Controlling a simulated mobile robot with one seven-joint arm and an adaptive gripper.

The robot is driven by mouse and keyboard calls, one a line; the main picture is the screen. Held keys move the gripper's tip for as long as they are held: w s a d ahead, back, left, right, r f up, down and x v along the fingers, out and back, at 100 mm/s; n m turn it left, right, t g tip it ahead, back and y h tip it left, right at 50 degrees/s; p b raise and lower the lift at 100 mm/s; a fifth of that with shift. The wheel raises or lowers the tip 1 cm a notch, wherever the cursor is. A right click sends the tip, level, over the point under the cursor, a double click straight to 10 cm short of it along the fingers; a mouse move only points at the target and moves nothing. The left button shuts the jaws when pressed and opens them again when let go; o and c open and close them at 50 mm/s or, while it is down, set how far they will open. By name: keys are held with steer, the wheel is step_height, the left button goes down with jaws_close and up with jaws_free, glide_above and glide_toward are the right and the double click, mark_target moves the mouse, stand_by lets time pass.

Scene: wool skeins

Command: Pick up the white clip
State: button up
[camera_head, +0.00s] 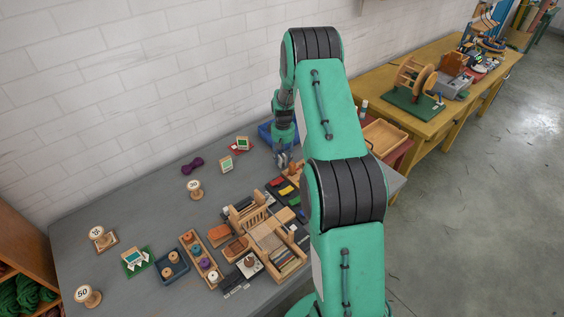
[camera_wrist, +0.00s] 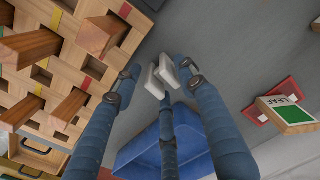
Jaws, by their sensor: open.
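My gripper (camera_wrist: 160,73) points down over the grey table, its blue jointed fingers spread apart. Two small pale, whitish pieces (camera_wrist: 154,81) show between the fingertips in the wrist view. I cannot tell whether they are the white clip or parts of my fingers. In the head view my gripper (camera_head: 284,157) is at the far side of the table, just in front of a blue bin. No white clip can be made out for certain in the head view; my arm hides part of the table.
A wooden block with upright pegs (camera_wrist: 40,45) stands close at left in the wrist view. The blue bin (camera_wrist: 140,150) lies below my fingers. A green-and-white card (camera_wrist: 285,112) is at right. Several wooden trays and spools crowd the table (camera_head: 120,210); its far left is freer.

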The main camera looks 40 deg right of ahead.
mark_target(283, 159)
steer(key=c, duration=0.8)
steer(key=shift+r+p, duration=0.7)
steer(key=shift+r, duration=4.25)
